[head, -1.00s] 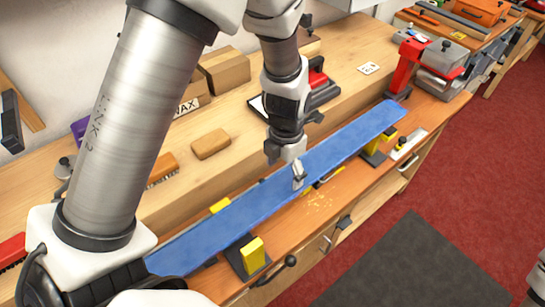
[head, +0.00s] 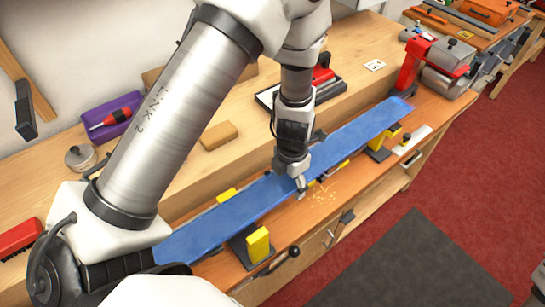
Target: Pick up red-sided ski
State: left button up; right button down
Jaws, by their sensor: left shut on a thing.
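A long blue ski (head: 245,203) lies across yellow-padded vise supports on the bench, running from lower left to upper right. Its top face is blue; I cannot make out a red side on it. My left gripper (head: 300,187) points down at the middle of the ski and is shut on it, with a fingertip showing at the ski's near edge. The gripper body hides a short stretch of the ski. My right gripper is not in view.
Yellow vise pads (head: 258,244) stand under the ski near the front edge. A red clamp-like tool (head: 412,65) stands near the ski's far end. A purple tray (head: 112,117), a metal pot (head: 80,157) and a cork block (head: 218,135) sit on the raised back shelf.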

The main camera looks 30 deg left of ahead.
pick_arm(q)
jog(key=shift+w, duration=0.1)
jog(key=shift+w+r, duration=0.1)
jog(key=shift+r, duration=0.35)
notch_tip(320, 180, up, 9)
jog(key=shift+r+p, duration=0.55)
jog(key=shift+p, duration=0.15)
jog(key=shift+r+p, duration=1)
jog(key=shift+p, duration=0.55)
